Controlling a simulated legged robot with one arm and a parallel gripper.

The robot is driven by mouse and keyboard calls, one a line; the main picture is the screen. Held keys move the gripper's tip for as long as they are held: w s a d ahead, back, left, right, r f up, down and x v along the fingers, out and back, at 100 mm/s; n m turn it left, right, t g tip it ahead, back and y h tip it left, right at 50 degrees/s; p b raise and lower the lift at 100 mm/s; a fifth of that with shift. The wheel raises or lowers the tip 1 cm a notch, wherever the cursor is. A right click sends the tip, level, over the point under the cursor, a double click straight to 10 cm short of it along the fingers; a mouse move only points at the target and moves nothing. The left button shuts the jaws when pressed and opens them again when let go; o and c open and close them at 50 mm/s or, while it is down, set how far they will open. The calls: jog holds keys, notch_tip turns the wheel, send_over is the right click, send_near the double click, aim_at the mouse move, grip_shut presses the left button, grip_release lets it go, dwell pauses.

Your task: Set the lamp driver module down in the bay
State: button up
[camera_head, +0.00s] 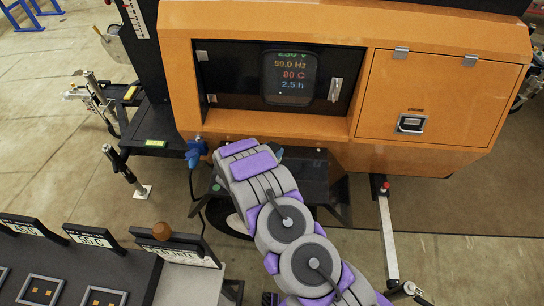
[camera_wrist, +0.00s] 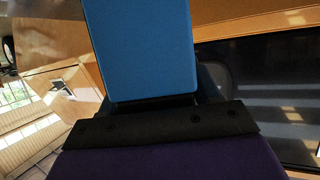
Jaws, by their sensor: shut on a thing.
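At the lower left, a dark bench (camera_head: 75,270) has labelled places with square, yellow-marked pads. Which place is the bay, I cannot tell.
A lit display (camera_head: 290,76) hangs in the recess. A closed orange door with a latch (camera_head: 411,123) is to its right. A blue plug (camera_head: 196,150) with a black cable hangs left of my gripper. A brown knob (camera_head: 162,231) tops the bench.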

jog(key=shift+a+f, duration=0.15)
jog(key=shift+f, duration=0.35)
notch_tip(320, 180, down, 2)
jog(key=shift+w+f+b, duration=0.1)
jog(key=shift+f+b, duration=0.15)
jog(key=shift+b, duration=0.15)
jog(key=o, duration=1)
jog(key=shift+d, duration=0.2)
jog(key=o, duration=0.5)
jog(key=shift+a+f, duration=0.1)
jog(key=shift+a, duration=0.05)
jog(key=shift+r, duration=0.2)
jog(key=p+v, duration=0.1)
jog(key=v, duration=1.1)
